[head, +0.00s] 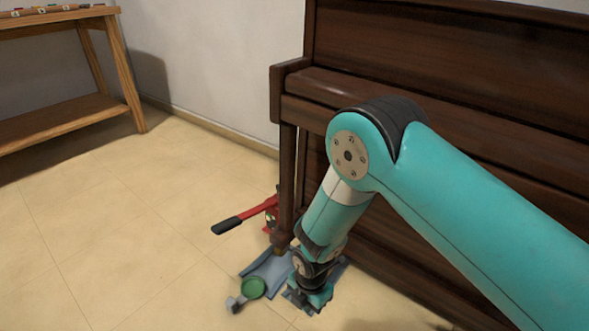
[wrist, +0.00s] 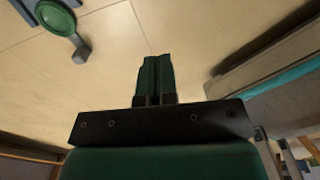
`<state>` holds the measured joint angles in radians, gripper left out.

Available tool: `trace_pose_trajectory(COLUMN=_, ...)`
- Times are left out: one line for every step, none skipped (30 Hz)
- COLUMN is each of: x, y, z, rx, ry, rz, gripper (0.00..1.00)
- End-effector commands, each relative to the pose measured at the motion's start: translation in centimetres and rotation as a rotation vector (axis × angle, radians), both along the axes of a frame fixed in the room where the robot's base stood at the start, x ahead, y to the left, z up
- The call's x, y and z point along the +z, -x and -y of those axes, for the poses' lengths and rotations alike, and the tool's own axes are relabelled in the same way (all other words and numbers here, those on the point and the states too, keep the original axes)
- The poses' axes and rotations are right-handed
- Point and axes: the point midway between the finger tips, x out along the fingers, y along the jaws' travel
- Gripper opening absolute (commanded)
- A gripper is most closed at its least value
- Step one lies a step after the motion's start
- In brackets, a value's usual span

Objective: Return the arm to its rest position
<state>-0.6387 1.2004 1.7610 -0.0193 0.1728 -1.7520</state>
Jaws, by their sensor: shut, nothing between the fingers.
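My turquoise arm reaches in from the right in the head view, bends at a raised elbow and points down beside the piano leg. My gripper (head: 312,300) is low over the floor at the foot of the piano, partly hidden by my own wrist. In the wrist view my gripper (wrist: 154,60) has its two dark green fingers together, with nothing between them. Pale floor tiles lie beyond the fingertips.
A brown upright piano (head: 440,75) stands close behind my arm. Beside its leg are a red jack with a black handle (head: 245,215), a grey plate (head: 268,268) and a green disc (head: 253,288). A wooden table (head: 65,120) stands far left; open floor lies between.

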Motion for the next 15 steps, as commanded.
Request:
trace_pose_trajectory(x=0.9, y=-0.2, z=-0.1, rx=-0.018, ry=-0.006, rz=-0.001, gripper=0.00)
trace_pose_trajectory(x=1.4, y=-0.2, z=-0.1, rx=-0.031, ry=-0.010, rz=-0.001, gripper=0.00)
trace_pose_trajectory(x=1.9, y=-0.3, z=-0.1, rx=-0.049, ry=-0.013, rz=-0.004, gripper=0.00)
trace_pose_trajectory(x=2.5, y=-0.4, z=-0.1, rx=-0.064, ry=-0.016, rz=-0.005, gripper=0.00)
trace_pose_trajectory(x=3.1, y=-0.5, z=-0.1, rx=-0.082, ry=-0.020, rz=-0.006, gripper=0.00)
trace_pose_trajectory(x=3.9, y=-0.6, z=-0.1, rx=-0.105, ry=-0.025, rz=-0.009, gripper=0.00)
trace_pose_trajectory(x=4.6, y=-0.7, z=-0.1, rx=-0.126, ry=-0.029, rz=-0.010, gripper=0.00)
trace_pose_trajectory(x=5.3, y=-0.7, z=0.0, rx=-0.146, ry=-0.034, rz=-0.012, gripper=0.00)
trace_pose_trajectory(x=6.5, y=-0.9, z=0.0, rx=-0.178, ry=-0.042, rz=-0.015, gripper=0.00)
trace_pose_trajectory(x=7.4, y=-0.9, z=0.0, rx=-0.204, ry=-0.047, rz=-0.018, gripper=0.00)
trace_pose_trajectory(x=8.3, y=-1.0, z=0.1, rx=-0.231, ry=-0.052, rz=-0.022, gripper=0.00)
trace_pose_trajectory(x=9.6, y=-1.1, z=0.2, rx=-0.269, ry=-0.060, rz=-0.025, gripper=0.00)
trace_pose_trajectory(x=10.6, y=-1.1, z=0.3, rx=-0.298, ry=-0.067, rz=-0.028, gripper=0.00)
trace_pose_trajectory(x=11.7, y=-1.1, z=0.4, rx=-0.328, ry=-0.074, rz=-0.033, gripper=0.00)
trace_pose_trajectory(x=13.3, y=-1.1, z=0.6, rx=-0.375, ry=-0.083, rz=-0.039, gripper=0.00)
